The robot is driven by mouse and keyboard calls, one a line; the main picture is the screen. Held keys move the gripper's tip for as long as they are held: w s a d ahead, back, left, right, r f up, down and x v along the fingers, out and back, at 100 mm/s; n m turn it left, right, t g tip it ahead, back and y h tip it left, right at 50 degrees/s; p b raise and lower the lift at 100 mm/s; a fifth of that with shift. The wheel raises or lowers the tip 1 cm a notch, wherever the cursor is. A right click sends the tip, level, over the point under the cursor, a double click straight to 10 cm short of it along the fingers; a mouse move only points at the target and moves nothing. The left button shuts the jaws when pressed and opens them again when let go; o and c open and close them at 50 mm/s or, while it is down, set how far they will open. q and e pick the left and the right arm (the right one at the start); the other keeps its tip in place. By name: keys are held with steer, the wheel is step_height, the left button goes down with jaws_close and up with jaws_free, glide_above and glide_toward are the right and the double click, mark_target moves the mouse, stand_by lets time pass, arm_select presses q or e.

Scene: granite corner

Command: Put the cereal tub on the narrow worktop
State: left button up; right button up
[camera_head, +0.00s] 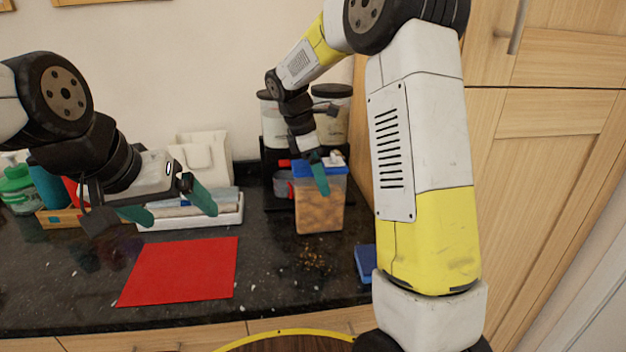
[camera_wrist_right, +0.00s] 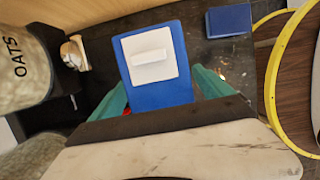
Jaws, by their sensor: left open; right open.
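The cereal tub (camera_head: 320,215), a clear box of brown cereal with a blue lid, stands upright on the dark speckled granite worktop (camera_head: 270,270). Its blue lid with a white flap (camera_wrist_right: 150,60) shows in the right wrist view. My right gripper (camera_head: 312,172) is open at the tub's top. Its teal fingers appear on either side of the lid in the wrist view; one crosses the tub's front in the head view. I cannot tell whether they touch it. My left gripper (camera_head: 170,206) is open and empty, above the counter near the red mat.
A red mat (camera_head: 185,270) lies left of the tub. A white tray (camera_head: 215,215) is behind it. Large jars (camera_head: 333,110), one labelled OATS (camera_wrist_right: 20,65), stand behind the tub. A blue block (camera_head: 366,262) lies right of scattered crumbs (camera_head: 316,259). A yellow-rimmed wooden round (camera_head: 290,342) is below.

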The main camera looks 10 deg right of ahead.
steer(key=v, duration=0.8)
steer(key=shift+a+r, duration=0.1)
steer(key=shift+r, duration=0.2)
steer(key=s+d+m+t+y, duration=0.1)
steer(key=s+m+t+y, duration=0.1)
steer(key=s+m, duration=0.6)
steer(key=s+d+r+m+t+y, duration=0.1)
steer(key=s+d+m+t+y, duration=0.1)
steer(key=s+m, duration=0.7)
steer(key=s+t+y, duration=0.1)
steer(key=s+t, duration=0.1)
steer(key=s, duration=0.6)
steer(key=shift+d+y, duration=0.3)
